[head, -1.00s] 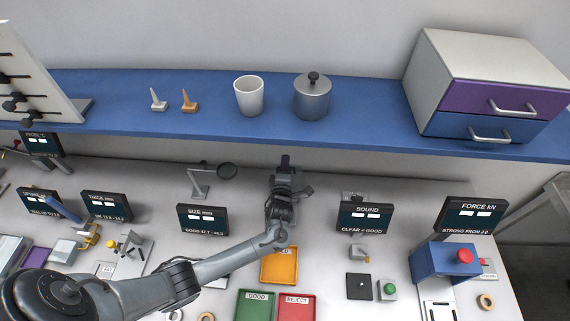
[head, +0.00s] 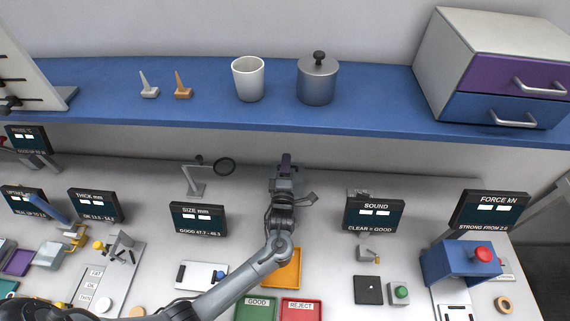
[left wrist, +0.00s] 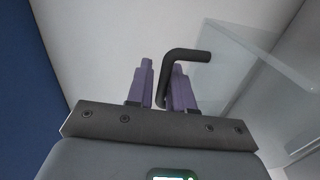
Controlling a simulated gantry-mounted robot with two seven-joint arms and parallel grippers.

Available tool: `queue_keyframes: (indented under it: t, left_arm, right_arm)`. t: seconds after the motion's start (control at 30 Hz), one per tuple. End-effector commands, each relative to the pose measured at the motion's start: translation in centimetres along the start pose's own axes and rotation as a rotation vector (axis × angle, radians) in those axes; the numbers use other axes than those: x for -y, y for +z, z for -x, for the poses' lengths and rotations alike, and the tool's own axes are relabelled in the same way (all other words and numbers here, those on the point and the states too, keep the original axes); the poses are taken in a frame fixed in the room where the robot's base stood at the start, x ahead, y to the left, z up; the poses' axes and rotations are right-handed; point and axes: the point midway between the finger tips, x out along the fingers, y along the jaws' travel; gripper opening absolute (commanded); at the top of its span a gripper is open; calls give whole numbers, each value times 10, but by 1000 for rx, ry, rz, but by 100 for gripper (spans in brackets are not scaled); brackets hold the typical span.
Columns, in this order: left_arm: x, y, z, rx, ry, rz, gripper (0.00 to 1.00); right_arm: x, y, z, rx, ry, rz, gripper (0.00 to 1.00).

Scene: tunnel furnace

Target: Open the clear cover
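The clear cover (left wrist: 265,80) is a see-through panel at the right of the left wrist view. A black bent handle (left wrist: 187,55) shows beside it, its right end near the panel's edge; I cannot tell how they join. My left gripper (left wrist: 162,75) has two purple fingers, standing apart. The handle's lower leg lies between them, close to the right finger; contact is unclear. In the head view my left gripper (head: 286,165) points toward the wall below the blue shelf. I cannot make out the cover there. My right gripper is not in view.
A blue shelf (head: 400,118) overhangs the bench, with a white cup (head: 248,79), a lidded pot (head: 318,80) and a drawer box (head: 490,65). A magnifier (head: 224,167) stands left of my gripper, the SOUND display (head: 374,215) right. Orange (head: 283,270), green and red trays lie in front.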

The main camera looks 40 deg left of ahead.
Motion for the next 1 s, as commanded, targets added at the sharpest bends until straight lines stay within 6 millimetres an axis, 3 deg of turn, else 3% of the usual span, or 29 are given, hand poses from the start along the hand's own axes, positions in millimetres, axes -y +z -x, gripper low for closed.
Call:
queue_keyframes:
  t: [0.27, 0.8, 1.0]
  left_arm:
    - [0, 0, 6, 1, 0, 1, 21]
    - [1, 0, 89, 1, -2, 2, 21]
    - [0, 0, 105, 0, 0, 0, 21]
  right_arm:
    - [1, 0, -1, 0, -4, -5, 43]
    - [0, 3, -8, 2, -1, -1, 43]
    - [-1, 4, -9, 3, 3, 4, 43]
